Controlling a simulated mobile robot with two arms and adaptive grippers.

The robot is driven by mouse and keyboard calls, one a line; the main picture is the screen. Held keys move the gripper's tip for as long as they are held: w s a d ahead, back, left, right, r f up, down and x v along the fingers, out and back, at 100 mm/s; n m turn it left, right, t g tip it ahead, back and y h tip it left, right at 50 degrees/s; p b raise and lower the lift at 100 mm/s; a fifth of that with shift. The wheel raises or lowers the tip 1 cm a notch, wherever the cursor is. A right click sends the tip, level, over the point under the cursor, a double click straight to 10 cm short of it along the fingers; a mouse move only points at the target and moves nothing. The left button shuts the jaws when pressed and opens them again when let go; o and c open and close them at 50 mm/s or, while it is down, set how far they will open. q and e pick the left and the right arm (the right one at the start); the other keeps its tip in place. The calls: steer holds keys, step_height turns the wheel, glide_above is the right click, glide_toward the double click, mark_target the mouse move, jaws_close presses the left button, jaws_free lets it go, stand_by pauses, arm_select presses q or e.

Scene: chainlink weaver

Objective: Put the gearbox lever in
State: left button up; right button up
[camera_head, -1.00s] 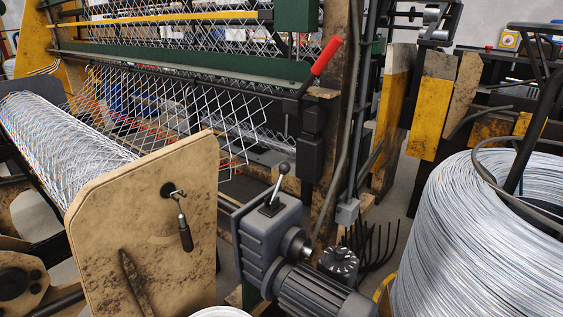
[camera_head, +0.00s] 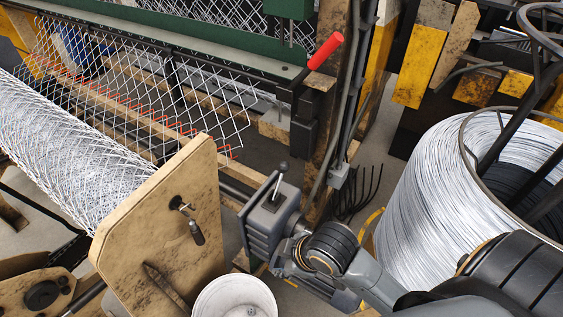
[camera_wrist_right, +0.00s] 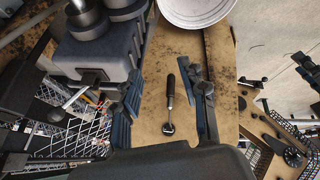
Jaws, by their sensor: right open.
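The gearbox lever (camera_head: 279,182) is a short metal rod with a dark round knob, standing nearly upright from the top of the grey gearbox (camera_head: 262,225). In the right wrist view the gearbox (camera_wrist_right: 100,50) is at the upper left and the lever (camera_wrist_right: 72,99) sticks out at the left, outside the fingers. My right gripper (camera_wrist_right: 163,85) is open and empty; its two dark fingers show apart, with the wooden plate beyond them. My left gripper is not in view.
A wooden end plate (camera_head: 165,235) with a crank handle (camera_head: 196,232) stands left of the gearbox. A white bucket (camera_head: 235,300) is below. A large wire coil (camera_head: 425,190) stands at the right, and a red-handled lever (camera_head: 326,51) is above. The mesh roll (camera_head: 85,165) lies left.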

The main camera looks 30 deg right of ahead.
steer(key=w+a+r+n, duration=0.1)
steer(key=w+r+n, duration=0.2)
steer(key=w+n, duration=0.35)
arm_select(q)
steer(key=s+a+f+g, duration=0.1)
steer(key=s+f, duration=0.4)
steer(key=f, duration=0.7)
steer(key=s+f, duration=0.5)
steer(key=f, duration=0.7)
arm_select(e)
steer(key=n+h, duration=0.1)
steer(key=n, duration=1.2)
glide_toward(282, 173)
steer(key=shift+t, duration=0.4)
steer(key=x, duration=0.7)
steer(key=s+x, duration=0.1)
steer(key=x, duration=0.3)
steer(key=shift+w+f, duration=0.1)
steer(key=shift+f, duration=0.2)
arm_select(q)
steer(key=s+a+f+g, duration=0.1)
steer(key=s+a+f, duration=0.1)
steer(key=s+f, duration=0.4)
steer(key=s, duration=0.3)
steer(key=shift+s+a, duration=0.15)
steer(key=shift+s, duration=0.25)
arm_select(e)
steer(key=shift+c, duration=0.3)
jaws_close()
steer(key=shift+r, duration=0.1)
